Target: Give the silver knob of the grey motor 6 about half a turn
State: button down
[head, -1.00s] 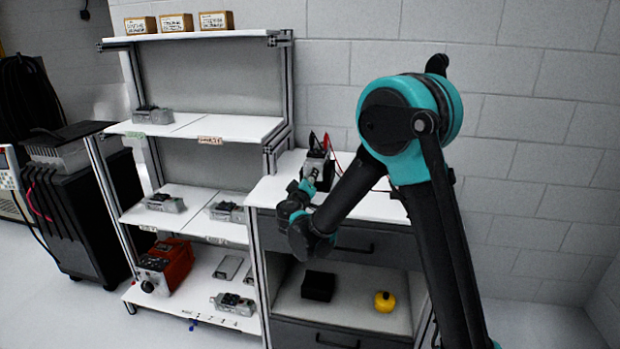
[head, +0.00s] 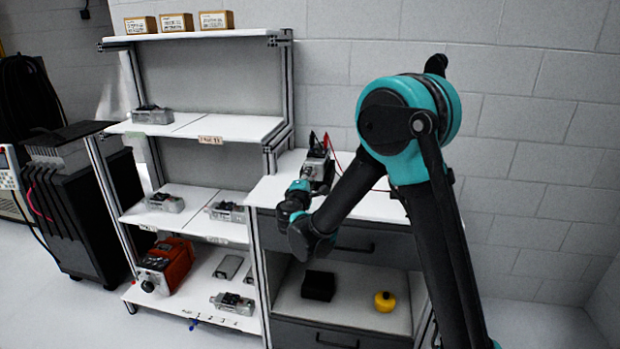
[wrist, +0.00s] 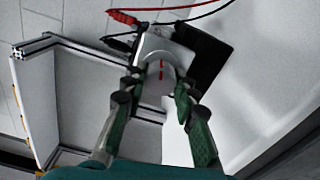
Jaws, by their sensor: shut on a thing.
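The grey motor (head: 316,168) stands on the white bench top, partly behind my wrist in the head view. In the wrist view its pale body (wrist: 152,42) lies beyond my fingertips. The silver knob (wrist: 155,84) points toward the wrist camera and carries a red mark near its upper middle. My gripper (wrist: 157,88) has one green-and-black finger on each side of the knob and is shut on it. In the head view my gripper (head: 306,186) is at the near side of the motor, and its fingertips are hard to make out.
A red and a black clip with cables (wrist: 122,17) reach the motor's far end. A shelf rack (head: 200,129) with several similar motors stands to the left. A black box (head: 318,286) and a yellow object (head: 385,301) lie on the shelf below.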

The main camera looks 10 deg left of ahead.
jog(key=n, duration=0.4)
jog(key=shift+f+n, duration=0.1)
jog(key=shift+n, duration=2.2)
jog(key=c, duration=1.2)
grip_release()
jog(key=shift+o, duration=0.2)
jog(key=shift+s, duration=0.1)
jog(key=s, duration=1.2)
